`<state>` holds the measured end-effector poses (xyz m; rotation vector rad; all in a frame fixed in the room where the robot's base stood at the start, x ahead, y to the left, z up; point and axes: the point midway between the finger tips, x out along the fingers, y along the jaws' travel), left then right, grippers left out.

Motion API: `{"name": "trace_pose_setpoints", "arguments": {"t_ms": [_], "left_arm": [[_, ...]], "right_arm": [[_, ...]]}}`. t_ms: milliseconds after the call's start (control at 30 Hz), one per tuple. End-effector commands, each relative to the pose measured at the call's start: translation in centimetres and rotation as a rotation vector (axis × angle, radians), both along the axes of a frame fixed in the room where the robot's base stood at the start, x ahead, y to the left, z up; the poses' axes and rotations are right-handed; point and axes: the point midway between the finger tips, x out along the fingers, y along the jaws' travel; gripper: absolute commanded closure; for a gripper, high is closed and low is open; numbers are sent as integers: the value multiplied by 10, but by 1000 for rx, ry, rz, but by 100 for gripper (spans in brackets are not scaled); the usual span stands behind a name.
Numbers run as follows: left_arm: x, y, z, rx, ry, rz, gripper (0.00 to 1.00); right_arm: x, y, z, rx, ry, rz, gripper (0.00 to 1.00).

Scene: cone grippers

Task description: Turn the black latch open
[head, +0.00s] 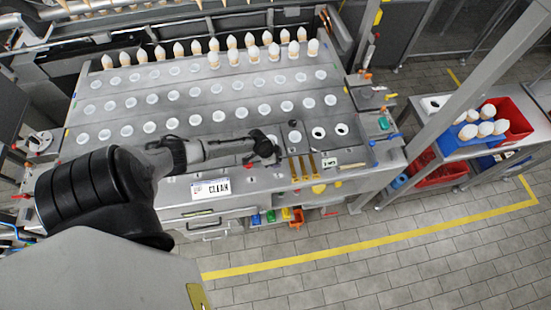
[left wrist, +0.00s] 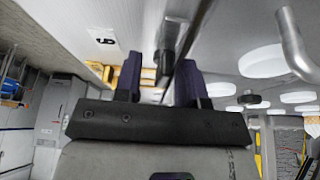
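In the left wrist view, a small dark piece that looks like the black latch (left wrist: 167,63) hangs from a grey surface. It lies between the two dark fingers of my left gripper (left wrist: 158,68), nearer the right finger. The fingers are apart, with a gap at the left finger; contact with the right finger cannot be told. In the head view my left gripper (head: 264,147) is over the front part of the grey workbench (head: 240,175). There the latch is hidden or too small to make out. My right gripper is not in view.
White cups (head: 172,95) sit in rows on the bench, with cones (head: 178,50) at the back. A "CLEAN" sign (head: 211,189) and yellow pieces (head: 303,167) are near the front edge. A curved metal handle (left wrist: 293,45) shows at right in the wrist view.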

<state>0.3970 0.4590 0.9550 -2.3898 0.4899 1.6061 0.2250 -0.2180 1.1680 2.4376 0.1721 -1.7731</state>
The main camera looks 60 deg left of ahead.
Motion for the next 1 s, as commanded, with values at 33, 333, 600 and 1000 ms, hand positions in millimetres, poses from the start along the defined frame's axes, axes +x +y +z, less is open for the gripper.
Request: {"name": "trace_pose_setpoints", "arguments": {"t_ms": [33, 333, 600, 1000], "left_arm": [[1, 1, 1, 0, -1, 0, 63], [-3, 3, 14, 1, -4, -1, 63], [-20, 9, 57, 3, -3, -5, 63], [-43, 19, 114, 2, 0, -2, 63]], "right_arm": [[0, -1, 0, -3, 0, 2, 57], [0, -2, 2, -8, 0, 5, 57], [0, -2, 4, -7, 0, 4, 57], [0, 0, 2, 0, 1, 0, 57]]}}
